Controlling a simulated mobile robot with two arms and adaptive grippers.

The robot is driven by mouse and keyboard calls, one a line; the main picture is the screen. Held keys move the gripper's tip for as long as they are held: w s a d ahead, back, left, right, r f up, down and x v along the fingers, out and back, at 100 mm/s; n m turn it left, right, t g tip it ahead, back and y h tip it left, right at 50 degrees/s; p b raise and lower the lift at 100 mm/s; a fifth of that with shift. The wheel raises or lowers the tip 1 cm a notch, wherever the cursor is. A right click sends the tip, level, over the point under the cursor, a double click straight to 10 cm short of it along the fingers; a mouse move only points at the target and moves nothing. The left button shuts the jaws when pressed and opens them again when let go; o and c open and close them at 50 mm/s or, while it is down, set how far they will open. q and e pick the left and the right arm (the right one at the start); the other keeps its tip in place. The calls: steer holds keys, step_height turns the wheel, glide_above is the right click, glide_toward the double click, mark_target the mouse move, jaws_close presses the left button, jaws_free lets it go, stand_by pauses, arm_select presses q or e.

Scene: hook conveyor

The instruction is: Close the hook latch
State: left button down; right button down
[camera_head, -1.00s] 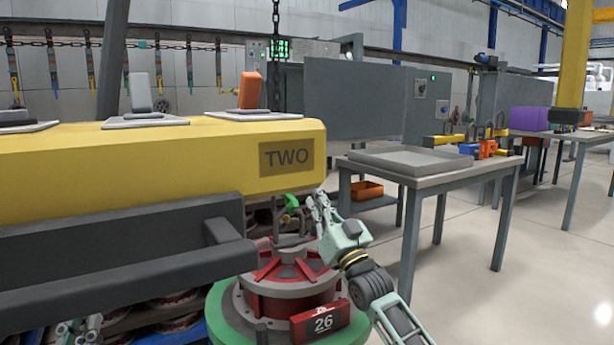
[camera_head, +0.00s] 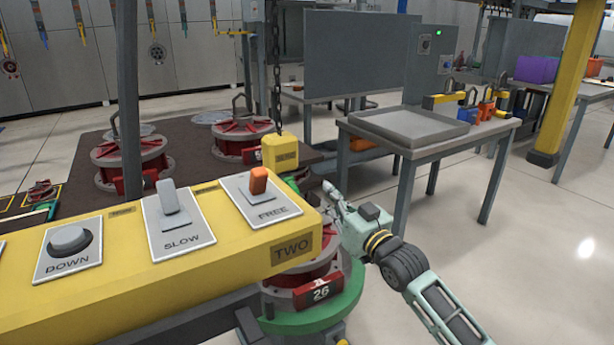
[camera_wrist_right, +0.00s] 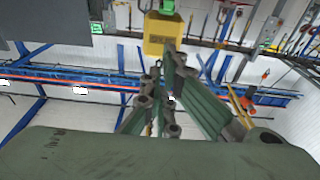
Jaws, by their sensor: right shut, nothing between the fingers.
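The yellow hook block (camera_head: 281,152) hangs on a chain beyond the yellow control box. Below it a small green part (camera_head: 293,177), perhaps the latch, shows beside the box's far corner. The hook itself is mostly hidden, so I cannot tell the latch's state. My right gripper (camera_head: 329,188) is shut and empty, just right of the green part; I cannot tell whether they touch. The right wrist view shows the gripper's fingers (camera_wrist_right: 168,103) below a yellow block (camera_wrist_right: 162,36). My left gripper is not in view.
The yellow control box (camera_head: 140,275) with DOWN, SLOW and FREE controls fills the lower left. A red part marked 26 (camera_head: 318,291) stands on a green round base (camera_head: 322,318) under the gripper. A grey table with a tray (camera_head: 455,131) stands right. Floor at right is clear.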

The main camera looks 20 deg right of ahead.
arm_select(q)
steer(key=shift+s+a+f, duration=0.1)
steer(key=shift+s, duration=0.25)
